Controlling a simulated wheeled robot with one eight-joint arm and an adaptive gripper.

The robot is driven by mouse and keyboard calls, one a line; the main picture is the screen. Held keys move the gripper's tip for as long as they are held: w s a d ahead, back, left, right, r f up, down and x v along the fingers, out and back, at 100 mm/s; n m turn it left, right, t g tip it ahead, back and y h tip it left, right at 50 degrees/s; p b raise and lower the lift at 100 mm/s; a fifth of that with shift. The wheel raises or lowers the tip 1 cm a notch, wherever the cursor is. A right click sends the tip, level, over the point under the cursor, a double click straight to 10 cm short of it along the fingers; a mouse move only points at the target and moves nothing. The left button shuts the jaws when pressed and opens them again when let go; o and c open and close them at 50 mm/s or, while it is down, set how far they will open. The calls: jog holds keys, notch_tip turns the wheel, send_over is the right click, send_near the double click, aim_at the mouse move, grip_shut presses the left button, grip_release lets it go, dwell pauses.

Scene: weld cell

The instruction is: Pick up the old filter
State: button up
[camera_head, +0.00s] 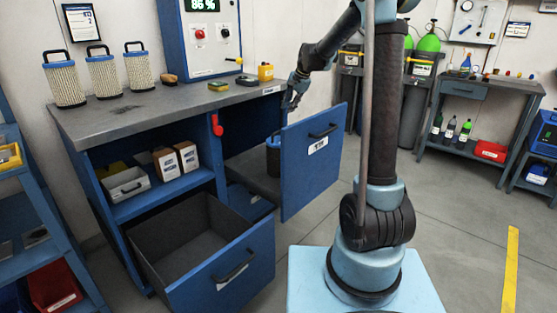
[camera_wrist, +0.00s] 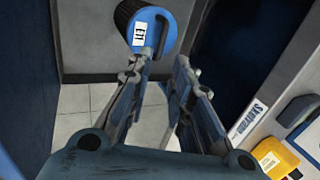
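A dark cylindrical filter (camera_head: 273,157) with a blue top stands inside the bench's right compartment, partly hidden by the open blue door (camera_head: 312,155). In the wrist view, the filter's blue cap (camera_wrist: 148,32) shows a white label and a dark handle. My gripper (camera_head: 291,99) is above and near the door's top edge, by the bench corner. In the wrist view my gripper (camera_wrist: 160,68) has its two fingers apart with nothing between them, and the cap lies beyond the fingertips. Three pale pleated filters (camera_head: 104,73) with dark handles stand on the bench top.
The bench top (camera_head: 150,105) also holds a sponge, a dark device and a yellow item (camera_head: 265,72). A deep drawer (camera_head: 222,262) is pulled out at the lower front, empty. Boxes (camera_head: 176,160) stand on the left shelf. Floor is clear at right.

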aim_at(278, 132)
jog(key=x, duration=1.2)
jog(key=shift+w+a+f, duration=0.25)
jog(key=shift+w, duration=0.05)
jog(key=shift+d+x, duration=0.2)
jog(key=shift+x, duration=2.4)
jog(key=shift+w, duration=0.15)
grip_shut()
